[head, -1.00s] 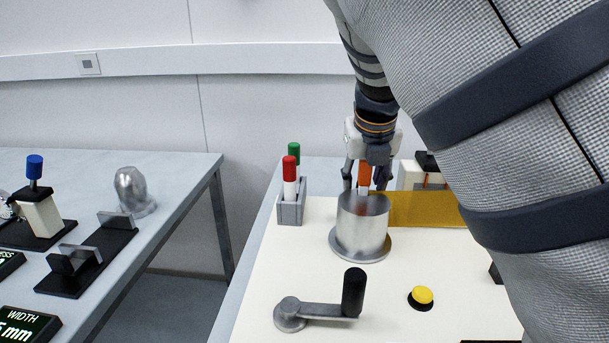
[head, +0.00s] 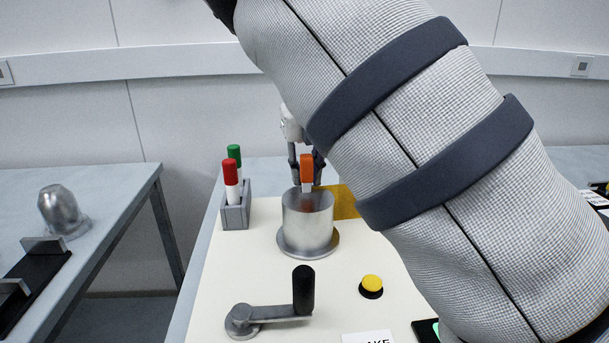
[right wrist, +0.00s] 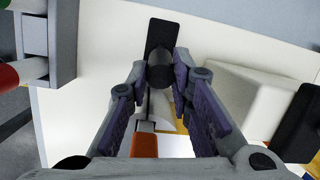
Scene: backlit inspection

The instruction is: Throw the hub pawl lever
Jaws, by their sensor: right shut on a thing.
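My right gripper (head: 306,168) reaches down behind the silver hub (head: 307,225) in the head view, its fingers pointing down. In the right wrist view its fingertips (right wrist: 160,77) close on a dark rounded knob (right wrist: 160,74), which seems to be the end of the lever. A thin bar shows below the knob. An orange-topped piece (head: 307,170) stands in the hub, in front of the fingers; its orange end also shows in the right wrist view (right wrist: 145,145). The lever's lower part is hidden in the head view. My left gripper is not in view.
A grey holder (head: 236,214) with a red-capped and a green-capped marker stands left of the hub. A crank with a black handle (head: 303,290) and a yellow button (head: 372,284) are in front. My right arm covers the right side. A pale block (right wrist: 250,100) is beside the gripper.

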